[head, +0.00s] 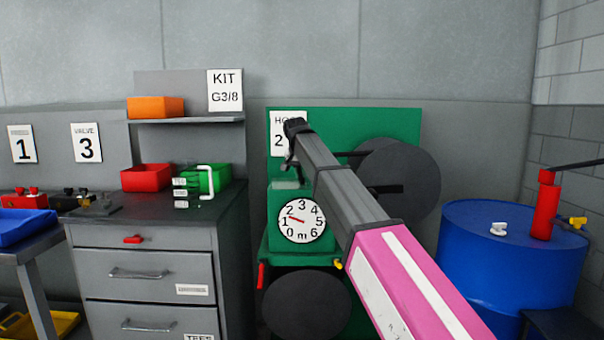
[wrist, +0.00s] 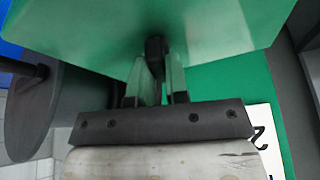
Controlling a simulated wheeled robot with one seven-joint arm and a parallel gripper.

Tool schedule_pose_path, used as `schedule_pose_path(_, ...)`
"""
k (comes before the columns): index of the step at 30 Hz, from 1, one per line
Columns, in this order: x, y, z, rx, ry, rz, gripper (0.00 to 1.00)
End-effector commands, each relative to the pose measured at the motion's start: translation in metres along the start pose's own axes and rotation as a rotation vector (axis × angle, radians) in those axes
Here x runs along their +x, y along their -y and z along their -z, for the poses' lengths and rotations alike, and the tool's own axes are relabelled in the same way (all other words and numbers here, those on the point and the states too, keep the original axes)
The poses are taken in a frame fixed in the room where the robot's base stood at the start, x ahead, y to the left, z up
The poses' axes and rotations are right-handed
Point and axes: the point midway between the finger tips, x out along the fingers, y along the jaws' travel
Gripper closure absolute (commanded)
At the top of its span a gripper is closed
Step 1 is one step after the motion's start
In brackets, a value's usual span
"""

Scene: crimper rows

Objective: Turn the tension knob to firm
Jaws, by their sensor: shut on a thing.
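My gripper (head: 290,166) is in front of the green machine (head: 390,124), just above its round dial in the head view. In the wrist view the two fingers of my gripper (wrist: 158,66) are shut on a small black knob (wrist: 155,46) on a green face. The knob is hidden behind my arm and gripper in the head view. No soft or firm marking shows, so its setting cannot be read.
The white dial (head: 302,221) shows 0 to 6 m, its needle between 1 and 2. Dark reels (head: 415,185) stand right of my arm. A blue drum (head: 500,250) stands at right, a grey drawer cabinet (head: 150,262) at left. A sign (head: 279,140) is partly covered.

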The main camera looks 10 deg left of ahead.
Motion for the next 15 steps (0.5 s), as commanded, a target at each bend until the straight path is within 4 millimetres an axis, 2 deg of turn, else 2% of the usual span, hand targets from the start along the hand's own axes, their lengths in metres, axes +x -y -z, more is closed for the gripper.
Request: schedule_pose_path(15, 0.0001, 0.0031, 0.001, 0.451, 0.003, -0.188, 1.0)
